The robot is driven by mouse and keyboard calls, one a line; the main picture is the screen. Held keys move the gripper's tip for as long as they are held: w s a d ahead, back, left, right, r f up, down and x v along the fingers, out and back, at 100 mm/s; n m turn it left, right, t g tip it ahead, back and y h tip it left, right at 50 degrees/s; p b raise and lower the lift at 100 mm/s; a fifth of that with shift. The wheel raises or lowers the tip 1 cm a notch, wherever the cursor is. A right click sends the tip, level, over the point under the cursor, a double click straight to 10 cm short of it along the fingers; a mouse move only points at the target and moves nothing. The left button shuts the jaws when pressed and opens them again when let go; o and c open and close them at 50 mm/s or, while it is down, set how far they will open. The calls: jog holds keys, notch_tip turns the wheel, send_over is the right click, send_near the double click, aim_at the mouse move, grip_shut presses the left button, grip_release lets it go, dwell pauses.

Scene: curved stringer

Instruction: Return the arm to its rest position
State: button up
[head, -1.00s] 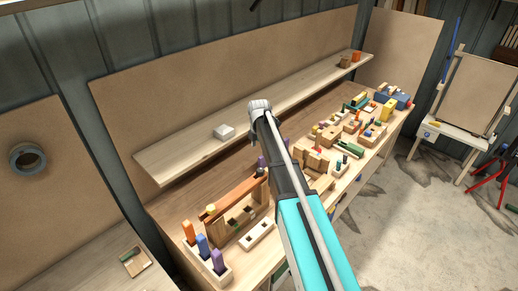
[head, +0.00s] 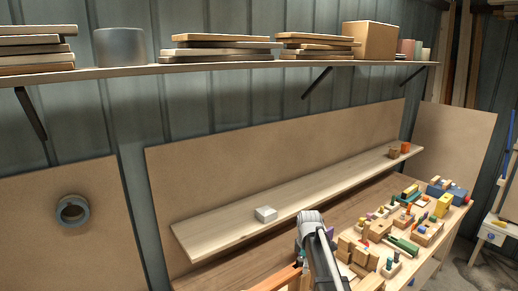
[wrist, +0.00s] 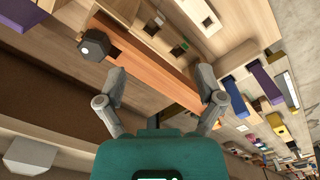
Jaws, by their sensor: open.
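My gripper (wrist: 161,76) is open in the wrist view, its two grey fingers spread apart. A long orange-brown bar (wrist: 150,63) passes across the gap between the fingers in that view. I see no contact, and how far below the fingers it lies I cannot tell. A dark faceted knob (wrist: 93,45) sits by the bar's upper left end. In the head view my arm rises from the bottom edge, and the gripper itself cannot be made out there. Part of an orange-brown bar (head: 280,279) shows just left of the arm.
A wooden shelf (head: 230,232) with a white block (head: 265,214) runs behind my arm. The bench to the right holds several wooden blocks and coloured pegs, among them a yellow block (head: 443,205). A higher shelf (head: 240,66) carries stacked boards and a box (head: 369,41).

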jog(key=s+f+m+b, duration=0.7)
jog(key=s+m, duration=0.1)
jog(key=s, duration=0.2)
jog(key=s+f+m+b, duration=0.6)
jog(key=s+f+m, duration=0.1)
jog(key=s, duration=0.3)
jog(key=shift+s+d+f+m+b, duration=0.2)
jog(key=shift+f+m+b, duration=0.2)
jog(key=shift+m, duration=0.3)
notch_tip(320, 180, up, 22)
jog(key=n+p, duration=1.8)
jog(key=p, duration=0.4)
send_over(301, 259)
jog(key=shift+a+f, duration=0.1)
jog(key=shift+f, duration=0.05)
jog(key=shift+s+f, duration=0.1)
jog(key=shift+f, duration=0.1)
notch_tip(301, 259, down, 14)
jog(key=b, duration=1.4)
jog(key=shift+r, duration=0.25)
